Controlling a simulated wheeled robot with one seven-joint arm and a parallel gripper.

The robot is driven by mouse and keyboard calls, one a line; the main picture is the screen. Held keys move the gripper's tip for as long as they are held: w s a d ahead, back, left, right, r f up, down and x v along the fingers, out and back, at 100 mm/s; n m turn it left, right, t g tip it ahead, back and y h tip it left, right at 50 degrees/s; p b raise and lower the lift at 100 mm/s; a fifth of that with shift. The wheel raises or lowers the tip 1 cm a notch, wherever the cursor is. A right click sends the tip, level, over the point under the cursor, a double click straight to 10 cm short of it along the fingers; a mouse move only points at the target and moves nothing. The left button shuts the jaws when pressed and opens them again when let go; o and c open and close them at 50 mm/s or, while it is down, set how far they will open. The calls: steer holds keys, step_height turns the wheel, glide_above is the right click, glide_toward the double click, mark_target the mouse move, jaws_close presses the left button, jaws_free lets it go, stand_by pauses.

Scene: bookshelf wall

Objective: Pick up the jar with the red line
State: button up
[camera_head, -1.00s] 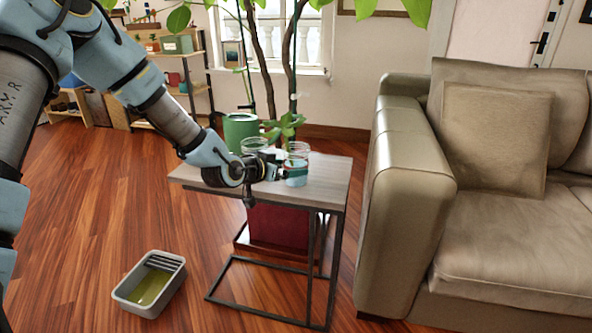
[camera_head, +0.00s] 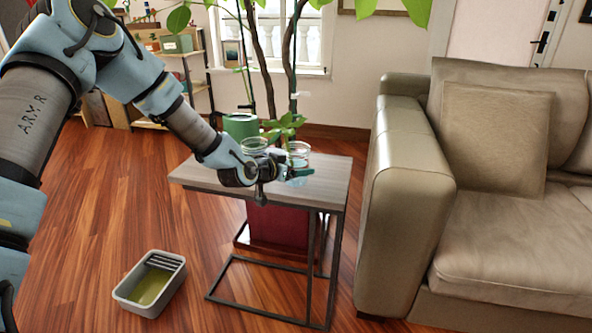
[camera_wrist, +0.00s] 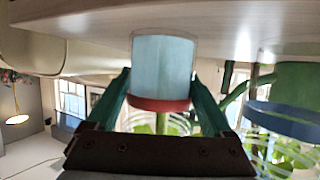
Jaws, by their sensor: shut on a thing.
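The jar with the red line (camera_wrist: 162,65) is a clear jar with pale blue contents and a red band at one end. In the wrist view, where the table appears at the top, it sits between the two teal fingers of my gripper (camera_wrist: 163,98), which are shut on it near the red band. In the head view the same jar (camera_head: 298,152) is at the right part of the side table (camera_head: 335,180), partly hidden by my gripper (camera_head: 295,173). I cannot tell whether its base touches the tabletop.
A second glass jar (camera_head: 254,144) stands close to the left; a jar with a blue band (camera_wrist: 285,117) shows in the wrist view. A green pot (camera_head: 240,127) and plant stand behind. The sofa (camera_head: 410,190) is right; a grey litter tray (camera_head: 122,299) lies on the floor.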

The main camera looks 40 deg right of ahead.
steer(key=shift+r, duration=0.1)
jaws_close()
